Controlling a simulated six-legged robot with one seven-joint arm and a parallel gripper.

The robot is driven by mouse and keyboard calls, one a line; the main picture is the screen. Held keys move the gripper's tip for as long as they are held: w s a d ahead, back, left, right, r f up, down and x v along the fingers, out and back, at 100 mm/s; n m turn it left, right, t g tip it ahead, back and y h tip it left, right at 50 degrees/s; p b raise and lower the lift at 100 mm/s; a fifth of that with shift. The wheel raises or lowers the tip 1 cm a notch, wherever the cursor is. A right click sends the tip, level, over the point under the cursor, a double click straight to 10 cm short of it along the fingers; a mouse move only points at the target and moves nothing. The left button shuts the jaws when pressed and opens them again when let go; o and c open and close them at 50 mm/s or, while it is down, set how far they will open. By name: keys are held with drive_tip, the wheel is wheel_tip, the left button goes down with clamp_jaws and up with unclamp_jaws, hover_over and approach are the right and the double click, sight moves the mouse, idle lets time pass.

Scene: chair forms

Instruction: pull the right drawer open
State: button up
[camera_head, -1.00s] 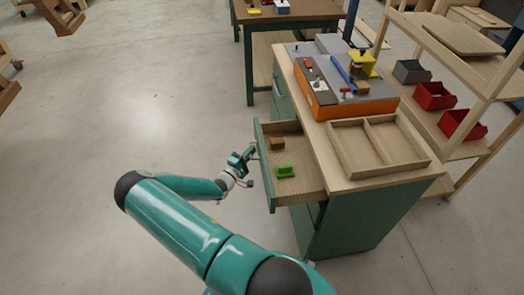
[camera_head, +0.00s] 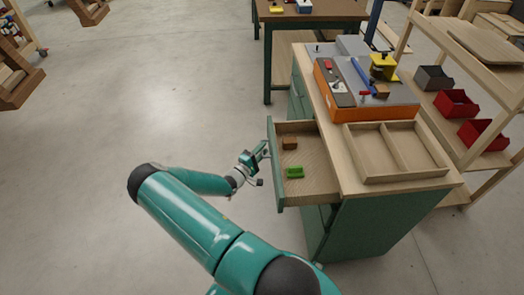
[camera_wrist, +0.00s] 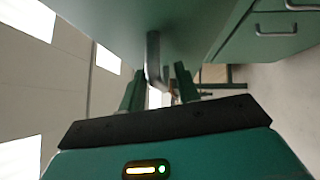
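The right drawer (camera_head: 275,180) of the green cabinet stands pulled well out. Inside it lie a brown block (camera_head: 289,144) and a green block (camera_head: 295,172). My gripper (camera_head: 263,152) is at the outer side of the drawer front. In the wrist view, the drawer's metal handle (camera_wrist: 152,55) reaches down between the two fingers of my gripper (camera_wrist: 160,90). The fingers are apart, with gaps showing on both sides of the handle. Whether a finger touches the handle is hard to tell.
The cabinet's wooden top (camera_head: 328,130) carries an orange-sided tool box (camera_head: 380,113) and a divided wooden tray (camera_head: 395,181). A shelf with red bins (camera_head: 456,103) stands to the right. A workbench (camera_head: 310,12) stands behind. The floor (camera_head: 130,110) left of the drawer is clear.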

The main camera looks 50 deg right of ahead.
drive_tip(key=a+f, duration=0.1)
drive_tip(key=a, duration=1.2)
drive_tip(key=shift+a+f, duration=0.3)
drive_tip(key=shift+f, duration=0.1)
drive_tip(key=s+a+r+m+g+y, duration=0.25)
drive_tip(key=a+r+y, duration=0.4)
drive_tip(key=r, duration=0.55)
drive_tip(key=s+a+r+m+g+y, duration=0.1)
drive_tip(key=a+r+m+y, duration=0.2)
drive_tip(key=a+r+y, duration=0.6)
drive_tip(key=s+a+r+n+t+y, duration=0.1)
drive_tip(key=s+a+r+t, duration=0.2)
drive_tip(key=r, duration=0.4)
drive_tip(key=s+a+r+n+t+y, duration=0.1)
drive_tip(key=s+a+r+t, duration=0.2)
drive_tip(key=a+r, duration=0.3)
drive_tip(key=s+a+r+n+t+y, duration=0.2)
drive_tip(key=s+a+r+t, duration=0.1)
drive_tip(key=r, duration=0.5)
drive_tip(key=shift+s+a+r, duration=0.35)
drive_tip(key=shift+s+a, duration=0.45)
drive_tip(key=shift+s, duration=0.15)
